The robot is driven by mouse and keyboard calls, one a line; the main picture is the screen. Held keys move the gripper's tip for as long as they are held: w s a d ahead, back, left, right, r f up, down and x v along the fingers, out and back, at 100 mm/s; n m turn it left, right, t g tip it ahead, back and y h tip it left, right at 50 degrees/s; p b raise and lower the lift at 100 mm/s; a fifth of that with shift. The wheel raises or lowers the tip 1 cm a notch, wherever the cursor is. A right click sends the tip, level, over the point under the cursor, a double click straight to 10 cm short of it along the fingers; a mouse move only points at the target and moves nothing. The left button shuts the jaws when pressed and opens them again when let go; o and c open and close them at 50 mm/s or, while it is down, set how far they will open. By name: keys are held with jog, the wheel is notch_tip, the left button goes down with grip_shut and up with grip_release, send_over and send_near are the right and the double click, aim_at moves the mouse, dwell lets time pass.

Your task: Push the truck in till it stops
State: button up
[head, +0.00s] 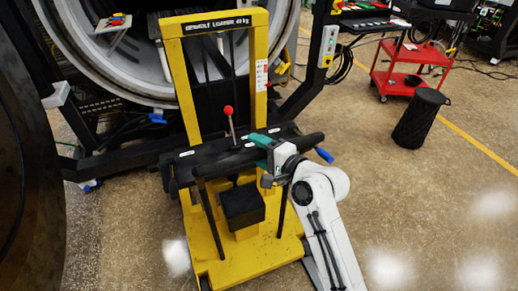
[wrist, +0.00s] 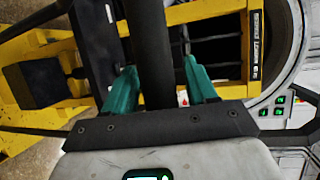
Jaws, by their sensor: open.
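The yellow lift truck (head: 262,60) stands in front of the round furnace opening (head: 110,62). Its mast is upright before the opening, and its base extends toward me. A black push bar (head: 222,161) runs across the truck. My gripper (head: 262,142) is at the right part of this bar, its teal fingers open. In the wrist view, the black bar (wrist: 152,45) passes between the two fingers of my gripper (wrist: 160,68). Whether they touch it is unclear. The truck's yellow frame (wrist: 50,50) also shows there. The truck's far lower end is hidden.
A red-knobbed lever (head: 228,112) stands up near the bar. A black frame (head: 115,160) flanks the truck at left. A black bin (head: 420,118) and a red cart (head: 410,70) stand at right. The floor between truck and bin is clear.

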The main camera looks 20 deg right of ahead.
grip_shut()
dwell(0.4)
